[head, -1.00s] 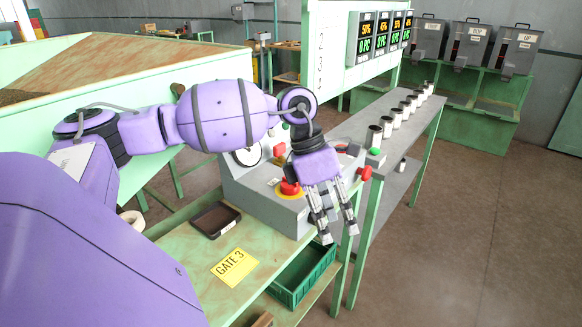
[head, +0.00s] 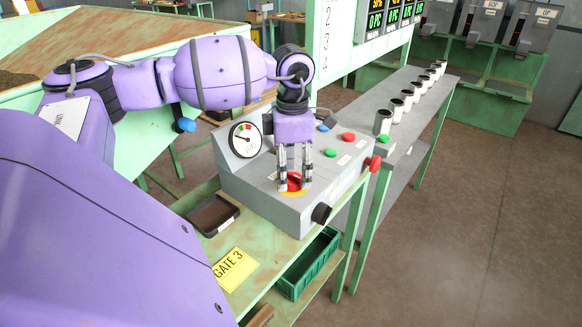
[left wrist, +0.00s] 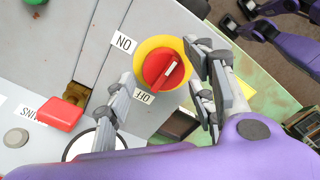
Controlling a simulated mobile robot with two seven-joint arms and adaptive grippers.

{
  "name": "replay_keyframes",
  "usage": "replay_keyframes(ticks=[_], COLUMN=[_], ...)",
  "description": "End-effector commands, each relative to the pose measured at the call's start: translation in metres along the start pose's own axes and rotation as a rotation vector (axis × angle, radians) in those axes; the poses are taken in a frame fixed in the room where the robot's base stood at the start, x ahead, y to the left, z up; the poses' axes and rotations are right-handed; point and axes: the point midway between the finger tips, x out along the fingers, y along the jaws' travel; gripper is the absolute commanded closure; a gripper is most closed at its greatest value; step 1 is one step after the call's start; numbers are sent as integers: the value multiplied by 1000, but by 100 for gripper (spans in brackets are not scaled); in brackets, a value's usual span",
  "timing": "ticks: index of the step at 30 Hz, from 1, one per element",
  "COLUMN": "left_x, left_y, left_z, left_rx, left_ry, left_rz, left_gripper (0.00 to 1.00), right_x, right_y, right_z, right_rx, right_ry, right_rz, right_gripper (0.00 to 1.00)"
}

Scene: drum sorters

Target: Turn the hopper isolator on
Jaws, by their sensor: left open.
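The isolator knob (head: 294,183) is a red rotary knob on a yellow round plate, on the sloping grey control box (head: 262,196). In the left wrist view the red knob (left wrist: 166,70) has a white line running diagonally, lower left to upper right. The ON label (left wrist: 123,43) is at its upper left, the OFF label (left wrist: 143,98) at its lower left. My left gripper (head: 293,186) points down over the knob, open. In the left wrist view its fingers (left wrist: 160,62) are on either side of the knob; contact cannot be told.
The box also carries a dial gauge (head: 245,139), a green button (head: 330,152), a red button (head: 348,137), a black knob (head: 321,213) and a red side knob (head: 373,163). A dark tray (head: 213,215) lies left of the box.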

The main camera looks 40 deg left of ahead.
Motion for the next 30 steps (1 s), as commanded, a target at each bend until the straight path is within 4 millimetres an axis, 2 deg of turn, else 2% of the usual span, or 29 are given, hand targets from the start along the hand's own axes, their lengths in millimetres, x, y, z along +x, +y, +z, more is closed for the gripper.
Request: replay_keyframes(ticks=[4, 11, 21, 30], left_x=[8, 9, 8, 9], left_y=[0, 0, 1, 2], left_z=[0, 0, 0, 0], left_rx=[0, 0, -1, 40], left_ry=[0, 0, 0, 1], left_rz=[1, 0, 2, 4], left_gripper=[50, 50, 92, 92], right_x=[1, 1, 1, 2], right_y=[-2, -4, -5, -5], right_z=[-7, -7, -8, -4], right_rx=[1, 4, 7, 7], right_ry=[10, 11, 12, 7], right_rz=[-4, -5, -5, -5], right_gripper=[60, 60, 60, 60])
